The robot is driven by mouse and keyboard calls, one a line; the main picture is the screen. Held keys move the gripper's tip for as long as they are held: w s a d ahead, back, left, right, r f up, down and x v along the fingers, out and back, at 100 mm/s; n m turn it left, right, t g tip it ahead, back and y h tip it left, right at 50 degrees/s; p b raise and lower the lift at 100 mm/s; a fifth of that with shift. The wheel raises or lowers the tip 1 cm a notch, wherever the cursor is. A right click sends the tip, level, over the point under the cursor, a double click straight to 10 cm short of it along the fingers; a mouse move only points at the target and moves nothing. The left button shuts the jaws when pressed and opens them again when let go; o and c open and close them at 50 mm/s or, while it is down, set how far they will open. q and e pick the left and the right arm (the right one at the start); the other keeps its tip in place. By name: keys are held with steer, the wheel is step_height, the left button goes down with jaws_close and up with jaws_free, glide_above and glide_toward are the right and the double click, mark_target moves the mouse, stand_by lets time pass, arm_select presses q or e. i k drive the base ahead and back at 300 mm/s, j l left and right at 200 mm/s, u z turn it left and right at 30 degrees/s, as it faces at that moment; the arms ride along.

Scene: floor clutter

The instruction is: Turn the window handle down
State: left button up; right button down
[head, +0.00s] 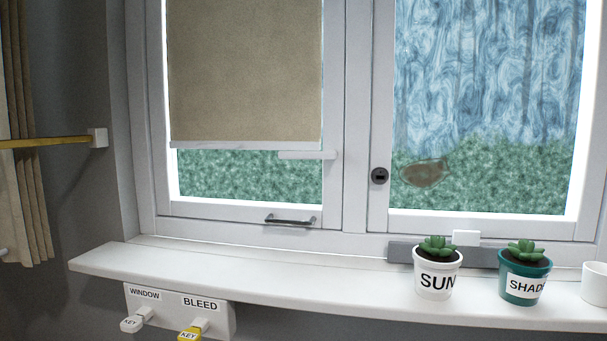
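A white lever-like window handle (306,155) lies level at the right side of the left window sash (335,190). Its free end points left, across the glass just below the blind. A dark grey bar pull (290,220) is fixed on the bottom rail of the same sash. A round black lock (380,176) sits on the frame of the right window. Neither of my grippers is in view.
A beige blind (245,75) covers most of the left pane. The white sill (200,265) holds a SUN pot (434,285), a SHADE pot (522,292) and a white cup (595,284). Below hangs a key board (175,309). A yellow rod (45,142) is at left.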

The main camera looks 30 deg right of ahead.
mark_target(331, 154)
steer(key=z, duration=1)
